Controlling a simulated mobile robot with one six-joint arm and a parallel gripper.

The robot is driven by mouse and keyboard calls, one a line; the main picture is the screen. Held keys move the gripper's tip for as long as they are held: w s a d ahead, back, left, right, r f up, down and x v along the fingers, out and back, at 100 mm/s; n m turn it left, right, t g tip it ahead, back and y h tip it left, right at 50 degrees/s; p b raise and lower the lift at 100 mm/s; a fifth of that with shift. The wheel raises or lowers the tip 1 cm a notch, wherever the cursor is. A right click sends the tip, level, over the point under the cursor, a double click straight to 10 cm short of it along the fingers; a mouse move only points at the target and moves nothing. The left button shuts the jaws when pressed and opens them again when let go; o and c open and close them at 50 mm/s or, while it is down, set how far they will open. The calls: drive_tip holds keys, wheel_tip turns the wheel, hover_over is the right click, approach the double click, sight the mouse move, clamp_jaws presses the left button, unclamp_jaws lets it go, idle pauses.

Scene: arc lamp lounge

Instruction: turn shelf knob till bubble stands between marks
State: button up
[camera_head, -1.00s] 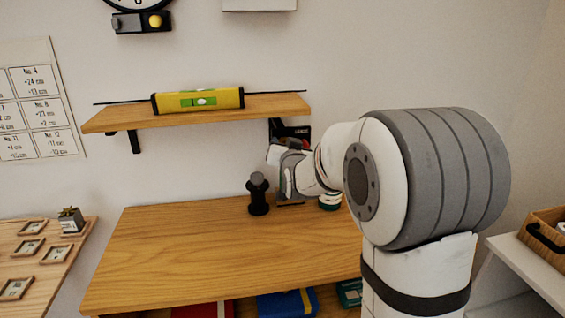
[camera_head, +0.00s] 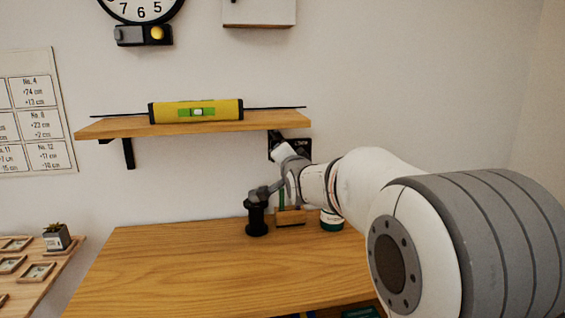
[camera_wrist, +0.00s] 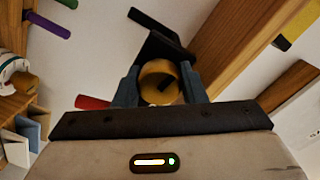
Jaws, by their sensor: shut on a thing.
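The yellow level (camera_head: 165,113) lies on the wooden shelf (camera_head: 230,126). Its green vial shows a pale bubble (camera_head: 198,112) near the middle. The marks are too small for me to tell exactly how the bubble stands against them. In the wrist view, my gripper (camera_wrist: 161,88) is shut on the round brass-coloured shelf knob (camera_wrist: 158,72), with one dark finger on each side. A dark slot or pointer shows on the knob's face. In the head view the knob is hidden around my wrist, below the shelf's right end.
A black post (camera_head: 257,218) stands on the wooden bench (camera_head: 190,265), just left of my wrist. A small potted plant (camera_head: 57,237) and framed tiles are at the far left. The bench's front left is clear.

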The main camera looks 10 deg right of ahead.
drive_tip(key=shift+f, duration=0.25)
drive_tip(key=o, duration=0.8)
drive_tip(key=shift+a, duration=0.1)
drive_tip(key=shift+o, duration=0.9)
drive_tip(key=shift+r, duration=0.15)
drive_tip(key=shift+s, duration=0.2)
drive_tip(key=s, duration=0.7)
drive_tip(key=shift+s+r, duration=0.15)
drive_tip(key=shift+r, duration=0.05)
